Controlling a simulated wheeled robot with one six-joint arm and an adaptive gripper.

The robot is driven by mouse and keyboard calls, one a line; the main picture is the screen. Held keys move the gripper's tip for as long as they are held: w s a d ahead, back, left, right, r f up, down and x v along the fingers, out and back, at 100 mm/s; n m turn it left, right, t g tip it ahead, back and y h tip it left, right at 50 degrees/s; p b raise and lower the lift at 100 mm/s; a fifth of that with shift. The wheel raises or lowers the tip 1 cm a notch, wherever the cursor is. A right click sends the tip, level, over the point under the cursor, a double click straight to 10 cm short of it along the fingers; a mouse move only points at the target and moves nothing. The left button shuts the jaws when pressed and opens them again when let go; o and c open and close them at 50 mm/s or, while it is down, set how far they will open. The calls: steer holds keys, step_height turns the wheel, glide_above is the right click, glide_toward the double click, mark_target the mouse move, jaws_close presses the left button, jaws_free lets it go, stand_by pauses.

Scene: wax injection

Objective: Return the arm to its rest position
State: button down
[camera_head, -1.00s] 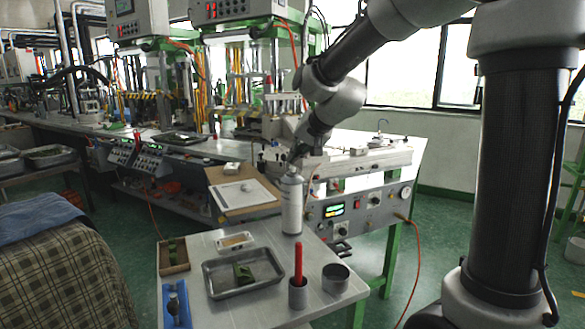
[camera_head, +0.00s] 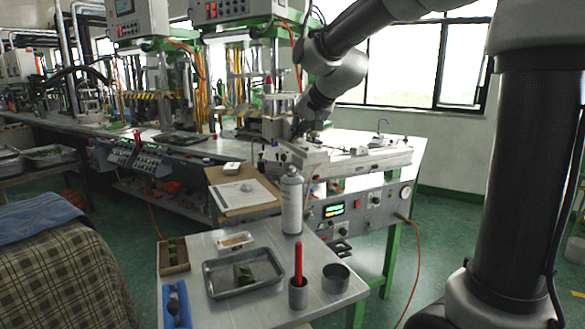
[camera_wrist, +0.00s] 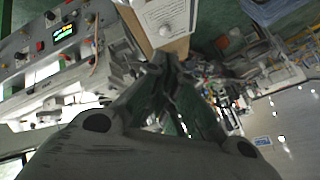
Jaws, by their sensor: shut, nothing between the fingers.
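My arm reaches from the upper right of the head view. My gripper (camera_head: 292,137) hangs over the bench of the wax injection machine (camera_head: 345,160), a little above and behind the spray can. In the wrist view my gripper (camera_wrist: 172,68) points away from the camera, with its dark fingers together and nothing seen between them. The fingertips are small and partly hidden in the head view. The gripper appears clear of the things on the front table.
The front steel table (camera_head: 222,312) holds a spray can (camera_head: 291,205), a metal tray (camera_head: 215,285) with a green part, a red-handled tool (camera_head: 298,262) in a cup and a round tin (camera_head: 336,278). A clipboard (camera_head: 245,197) lies behind. Open air surrounds the upper arm.

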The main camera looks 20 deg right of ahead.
stand_by(0.4)
steer(key=s+d+f+n+g+h, duration=0.1)
steer(key=s+d+f, duration=0.2)
steer(key=s, duration=0.8)
steer(key=s+d+f+n+g+h, duration=0.1)
steer(key=s+d, duration=0.5)
steer(key=s, duration=0.6)
steer(key=s+d+f+n+g+h, duration=0.1)
steer(key=s+d+f, duration=0.4)
steer(key=s, duration=0.6)
steer(key=shift+s+f+n+g, duration=0.2)
steer(key=shift+n+g, duration=0.5)
steer(key=shift+n, duration=0.2)
